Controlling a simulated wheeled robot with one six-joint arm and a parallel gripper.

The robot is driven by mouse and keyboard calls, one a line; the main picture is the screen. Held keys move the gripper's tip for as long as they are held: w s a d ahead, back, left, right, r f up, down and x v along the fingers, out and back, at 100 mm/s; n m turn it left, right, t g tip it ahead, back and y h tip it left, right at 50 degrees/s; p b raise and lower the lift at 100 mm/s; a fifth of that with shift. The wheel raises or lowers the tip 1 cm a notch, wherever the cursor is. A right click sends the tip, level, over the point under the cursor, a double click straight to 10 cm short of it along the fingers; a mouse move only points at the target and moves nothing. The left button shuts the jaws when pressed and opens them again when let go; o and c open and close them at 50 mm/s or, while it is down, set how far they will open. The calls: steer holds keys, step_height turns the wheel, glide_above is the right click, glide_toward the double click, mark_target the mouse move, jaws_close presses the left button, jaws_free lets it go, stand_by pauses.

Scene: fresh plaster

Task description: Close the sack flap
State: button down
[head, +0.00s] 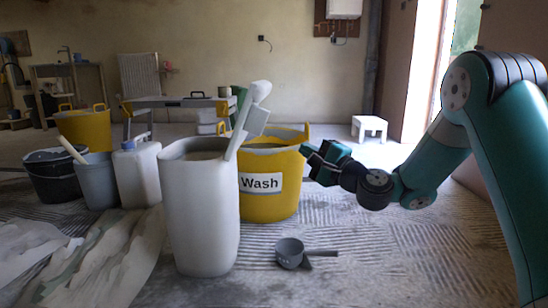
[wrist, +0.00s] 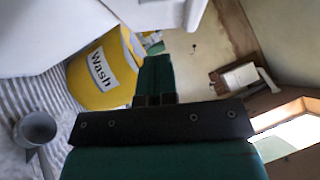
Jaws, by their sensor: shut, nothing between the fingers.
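A tall white sack (head: 200,215) stands upright in the middle foreground of the head view, its top open with grey contents inside. A narrow white flap (head: 240,122) rises from its right rim, tilted up and to the right, with a rounded end and a small square tab. The flap is open. My gripper (head: 311,163) is to the right of the flap and lower than its tip, apart from it, pointing left. Its teal fingers (wrist: 153,78) are shut and empty in the wrist view. White surfaces fill the upper left of the wrist view; the sack's parts are hard to separate there.
A yellow "Wash" bucket (head: 268,205) stands behind the sack, to its right. A grey scoop (head: 290,252) lies on the floor in front. A white jerrycan (head: 136,175) and buckets stand left. A crumpled sheet (head: 115,265) covers the left floor.

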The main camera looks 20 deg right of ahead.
steer(key=d+m+h, duration=0.1)
steer(key=p, duration=1.8)
glide_toward(256, 119)
steer(key=w+d+f, duration=0.1)
steer(key=w+d, duration=0.3)
steer(key=w, duration=0.1)
steer(key=shift+t, duration=0.3)
steer(key=a+b, duration=0.1)
steer(key=a, duration=0.1)
steer(key=w+a, duration=0.1)
steer(key=a, duration=0.1)
steer(key=shift+w+r+b, duration=0.2)
steer(key=shift+r+b, duration=0.05)
steer(key=shift+b, duration=0.1)
steer(key=shift+d+r, duration=0.1)
